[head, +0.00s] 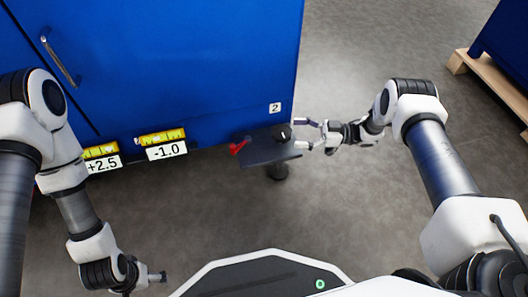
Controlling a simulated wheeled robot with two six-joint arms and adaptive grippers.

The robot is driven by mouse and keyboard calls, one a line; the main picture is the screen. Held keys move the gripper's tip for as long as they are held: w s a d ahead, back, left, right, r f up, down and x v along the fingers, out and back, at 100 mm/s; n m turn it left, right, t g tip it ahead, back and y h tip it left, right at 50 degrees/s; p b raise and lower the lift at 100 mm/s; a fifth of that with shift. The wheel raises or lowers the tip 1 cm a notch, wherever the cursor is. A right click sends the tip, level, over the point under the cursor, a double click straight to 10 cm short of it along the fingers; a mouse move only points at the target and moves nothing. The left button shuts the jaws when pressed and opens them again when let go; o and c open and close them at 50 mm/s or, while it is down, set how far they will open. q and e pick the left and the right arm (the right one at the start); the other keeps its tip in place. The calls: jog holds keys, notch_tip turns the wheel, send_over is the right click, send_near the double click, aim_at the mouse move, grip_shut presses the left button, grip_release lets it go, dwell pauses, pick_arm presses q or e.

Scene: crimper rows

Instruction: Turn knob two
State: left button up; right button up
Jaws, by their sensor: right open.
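A small round black knob (283,132) sits at the right end of a dark flat plate (265,152), just below the white label "2" (275,107) on the blue cabinet. My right gripper (302,134) is open, its two fingers pointing left toward the knob. The fingertips are very close to the knob's right side; I cannot tell whether they touch it. My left gripper (155,277) is low at the left, far from the knob, and its finger opening is not clear.
A red lever (239,146) is at the plate's left end. Yellow gauges with white readouts "+2.5" (103,163) and "-1.0" (166,150) are on the blue cabinet (200,60). A wooden pallet (492,80) is at the far right. The grey floor between is clear.

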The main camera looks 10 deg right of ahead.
aim_at(274, 133)
jog(key=shift+a+f, duration=0.15)
jog(key=shift+f, duration=0.1)
jog(key=b+x, duration=0.2)
jog(key=x, duration=0.5)
jog(key=shift+s+b, duration=0.1)
jog(key=shift+b, duration=0.2)
jog(key=shift+a+r, duration=0.2)
jog(key=shift+a, duration=0.05)
pick_arm(q)
jog(key=f, duration=0.3)
jog(key=shift+w+a+f, duration=0.1)
jog(key=shift+w+a, duration=0.1)
jog(key=shift+w, duration=0.2)
pick_arm(e)
jog(key=c, duration=1)
